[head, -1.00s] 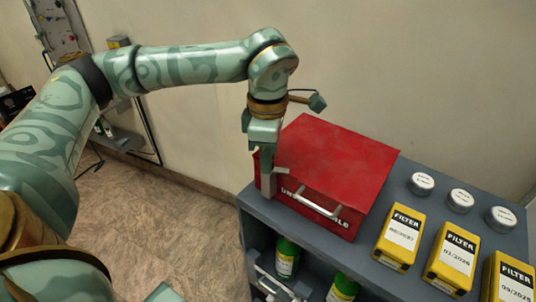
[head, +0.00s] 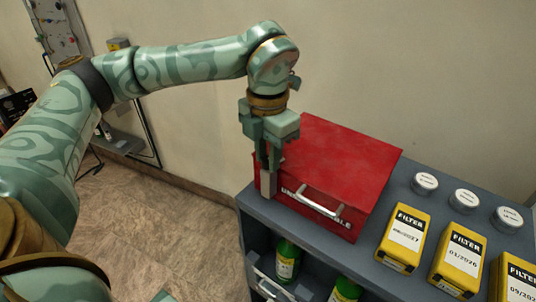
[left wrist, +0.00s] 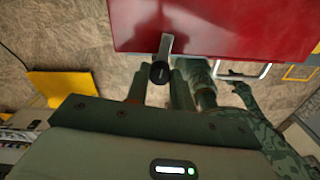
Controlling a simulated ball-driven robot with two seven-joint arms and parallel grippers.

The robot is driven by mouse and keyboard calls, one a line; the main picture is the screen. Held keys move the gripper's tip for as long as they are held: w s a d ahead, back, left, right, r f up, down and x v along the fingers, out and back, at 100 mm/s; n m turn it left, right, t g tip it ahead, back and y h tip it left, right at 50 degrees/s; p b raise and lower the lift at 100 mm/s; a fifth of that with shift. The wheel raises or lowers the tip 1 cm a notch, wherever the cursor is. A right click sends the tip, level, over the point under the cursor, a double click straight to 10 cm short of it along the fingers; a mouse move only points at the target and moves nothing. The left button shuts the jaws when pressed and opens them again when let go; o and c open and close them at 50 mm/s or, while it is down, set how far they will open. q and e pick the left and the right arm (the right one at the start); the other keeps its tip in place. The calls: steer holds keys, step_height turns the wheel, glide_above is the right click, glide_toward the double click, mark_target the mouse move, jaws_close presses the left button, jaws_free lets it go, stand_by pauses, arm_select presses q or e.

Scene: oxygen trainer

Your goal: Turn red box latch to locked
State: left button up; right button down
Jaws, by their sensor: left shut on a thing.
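The red box (head: 345,165) sits shut on the grey cabinet top, with a silver handle (head: 320,203) on its front. The latch (head: 268,186) is a grey bar at the box's left front corner. In the left wrist view the latch (left wrist: 165,46) is a short grey bar with a dark round end, at the edge of the red box (left wrist: 225,25). My left gripper (head: 268,166) points down at that corner and is shut on the latch. Its fingers partly hide the latch, so its exact angle is hard to tell. My right gripper is not in view.
Yellow filter boxes (head: 400,238) and several white round tins (head: 425,183) stand to the right on the cabinet top (head: 293,222). Green bottles (head: 287,262) stand on the shelf below. A wall rises behind the box. Open floor (head: 150,215) lies to the left.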

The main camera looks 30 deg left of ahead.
mark_target(267, 158)
arm_select(q)
steer(key=shift+n, duration=1)
steer(key=o, duration=1)
steer(key=shift+r, duration=0.1)
step_height(267, 158, up, 16)
steer(key=shift+r, duration=0.1)
